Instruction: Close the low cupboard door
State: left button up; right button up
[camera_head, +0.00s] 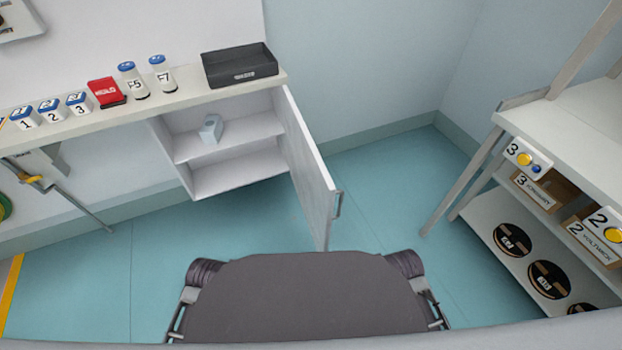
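The low cupboard (183,166) is under the counter at the left of centre, with a shelf inside. Its door (308,165) is hinged at the right side and stands wide open, sticking out toward me. The door has a grey handle (338,204) near its free edge. A small pale box (211,128) sits on the cupboard's upper shelf. Neither of my grippers is in view; only my dark base shows at the bottom, close to the door's lower free corner.
The counter (180,100) holds a black tray (240,66), a red box (106,92), bottles and numbered jars. A shelf rack (479,212) with spools and boxes stands at the right. Teal floor (385,190) is clear between door and rack.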

aim_at(316, 192)
jog(key=l+u, duration=0.3)
jog(key=l, duration=0.25)
jog(key=k+l+u, duration=0.1)
jog(key=l+u, duration=0.25)
jog(key=l, duration=0.2)
jog(key=i+l+u, duration=0.2)
jog(key=l+u, duration=0.15)
jog(key=l, duration=0.3)
jog(key=i+l+u, duration=0.2)
jog(key=i+l, duration=0.15)
